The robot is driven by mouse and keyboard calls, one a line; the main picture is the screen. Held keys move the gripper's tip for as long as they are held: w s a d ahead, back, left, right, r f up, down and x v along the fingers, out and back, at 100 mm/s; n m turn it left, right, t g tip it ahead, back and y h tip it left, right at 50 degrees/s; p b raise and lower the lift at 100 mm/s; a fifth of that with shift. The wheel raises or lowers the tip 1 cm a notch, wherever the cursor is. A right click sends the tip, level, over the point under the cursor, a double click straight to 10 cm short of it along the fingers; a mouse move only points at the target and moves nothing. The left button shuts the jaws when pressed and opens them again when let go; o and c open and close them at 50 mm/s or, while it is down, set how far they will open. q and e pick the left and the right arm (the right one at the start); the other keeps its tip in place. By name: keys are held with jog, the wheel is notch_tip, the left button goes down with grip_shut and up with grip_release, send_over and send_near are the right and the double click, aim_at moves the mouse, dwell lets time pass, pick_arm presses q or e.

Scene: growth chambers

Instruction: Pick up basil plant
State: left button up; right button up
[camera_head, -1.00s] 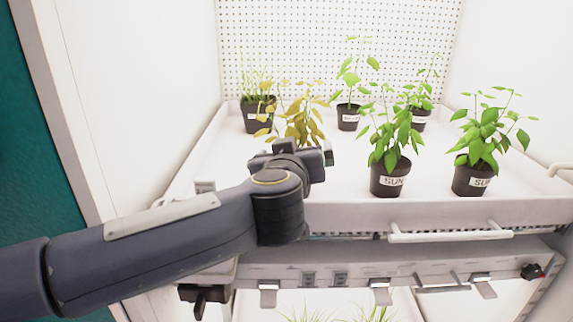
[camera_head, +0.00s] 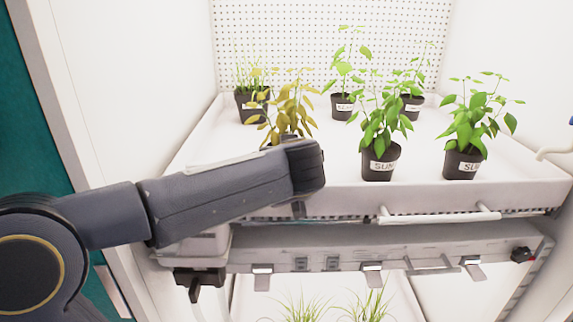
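Several potted plants stand in the white tray (camera_head: 520,193). A yellowed leafy plant (camera_head: 290,103) is at the front left, its black pot mostly hidden by my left arm (camera_head: 230,185). Green leafy plants in labelled black pots stand at front middle (camera_head: 380,135) and front right (camera_head: 470,130). Two more green plants are behind, at back middle (camera_head: 345,80) and back right (camera_head: 412,85). I cannot tell from the labels which is basil. My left arm's end is in front of the yellowed plant; its fingers are hidden. My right gripper is out of view.
A grassy plant (camera_head: 252,90) stands at the tray's back left. The tray has a white front handle (camera_head: 440,217); a grey ledge with clips (camera_head: 375,268) is below. More grassy plants (camera_head: 370,302) are on a lower level. White walls close both sides.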

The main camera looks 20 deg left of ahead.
pick_arm(q)
jog(key=shift+w+d, duration=0.1)
jog(key=shift+w, duration=0.2)
jog(key=shift+s+d, duration=0.1)
jog(key=shift+s, duration=0.15)
jog(key=c, duration=0.9)
jog(key=shift+s+r, duration=0.1)
jog(key=shift+c, duration=1.3)
jog(key=shift+a, duration=0.25)
